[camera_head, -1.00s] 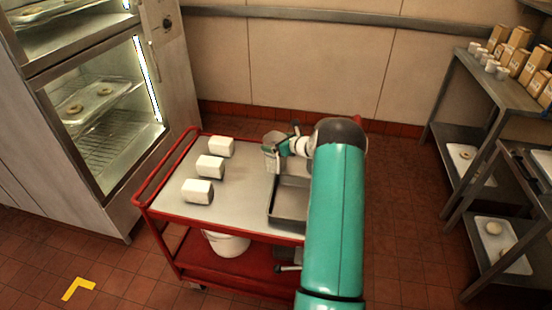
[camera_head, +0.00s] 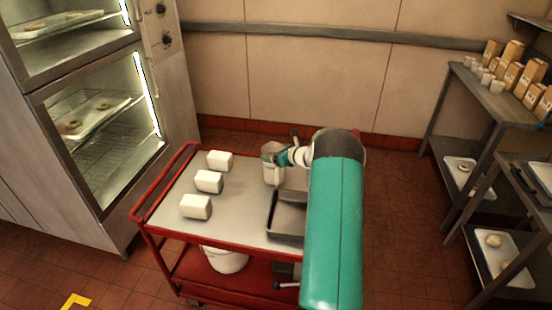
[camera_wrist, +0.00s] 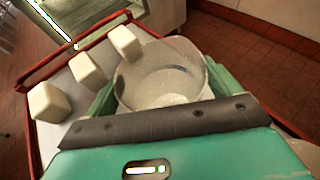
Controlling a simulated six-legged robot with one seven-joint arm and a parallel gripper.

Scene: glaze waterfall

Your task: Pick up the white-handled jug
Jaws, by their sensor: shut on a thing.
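The jug (camera_head: 271,171) is a clear, greyish vessel at the back of the red cart's top, beside a dark tray. In the wrist view the jug (camera_wrist: 165,75) fills the space between my green fingers, with its round open mouth facing the camera. My gripper (camera_head: 281,157) is shut on the jug; it also shows in the wrist view (camera_wrist: 158,92). The jug's handle cannot be made out. I cannot tell for sure whether its base is clear of the cart top.
The red cart (camera_head: 165,217) carries several white blocks (camera_head: 209,181) on the left and a dark metal tray (camera_head: 288,222) on the right. A white bucket (camera_head: 225,260) is on its lower shelf. A glass-door cabinet (camera_head: 100,125) stands left, shelving with cartons (camera_head: 512,72) right.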

